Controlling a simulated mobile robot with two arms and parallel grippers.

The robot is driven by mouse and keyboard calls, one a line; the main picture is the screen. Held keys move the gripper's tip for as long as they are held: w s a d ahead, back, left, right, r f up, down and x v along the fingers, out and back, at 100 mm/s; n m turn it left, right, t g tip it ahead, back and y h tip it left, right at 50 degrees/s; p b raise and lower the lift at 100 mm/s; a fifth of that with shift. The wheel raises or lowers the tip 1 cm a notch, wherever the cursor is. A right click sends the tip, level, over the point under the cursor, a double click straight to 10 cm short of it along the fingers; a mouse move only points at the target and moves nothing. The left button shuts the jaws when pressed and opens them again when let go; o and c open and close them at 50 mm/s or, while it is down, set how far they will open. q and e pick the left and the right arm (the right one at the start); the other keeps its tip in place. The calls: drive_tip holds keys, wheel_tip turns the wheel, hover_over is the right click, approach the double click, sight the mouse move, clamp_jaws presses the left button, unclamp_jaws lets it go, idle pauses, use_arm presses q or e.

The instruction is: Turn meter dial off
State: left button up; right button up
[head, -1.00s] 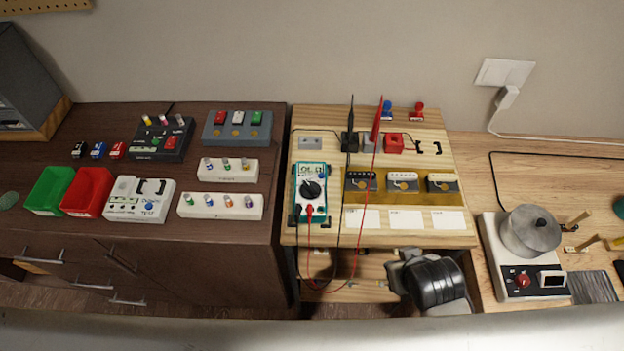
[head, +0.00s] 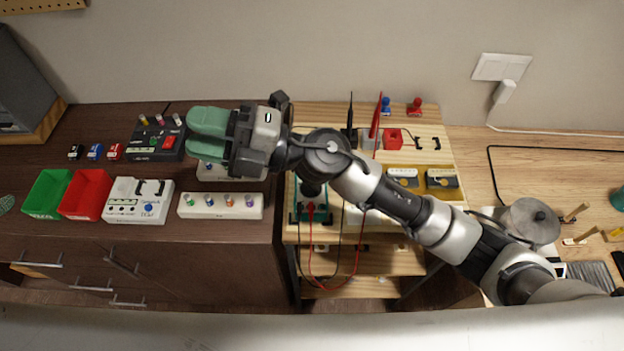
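The teal multimeter (head: 297,212) lies on the light wooden bench. My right arm crosses over it and hides its display and most of its face, so I cannot read the dial's setting. Its lower end shows, with the red and black leads running down from it. My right gripper (head: 207,134), with green finger pads, is held above the dark cabinet, left of the meter and pointing left. It is clear of the meter. My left gripper is not in view.
Black and red probes (head: 376,125) stand upright behind the meter. A white knob block (head: 221,206) and a dark pedal (head: 157,142) lie near the gripper. Green (head: 48,193) and red (head: 85,193) bins stand further left. A round pot (head: 530,222) is at the right.

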wheel_tip(320, 180, down, 3)
drive_tip(key=s+a+n+g+h, duration=0.2)
drive_tip(key=s+n+g+h, duration=0.1)
drive_tip(key=n+g+h, duration=0.15)
drive_tip(key=n+t+h, duration=0.4)
drive_tip(key=h, duration=1.3)
hover_over(312, 186)
wheel_tip(312, 186, down, 12)
wheel_tip(312, 186, down, 10)
drive_tip(key=p, duration=0.3)
drive_tip(key=shift+c, duration=0.3)
drive_tip(key=shift+r, duration=0.1)
clamp_jaws()
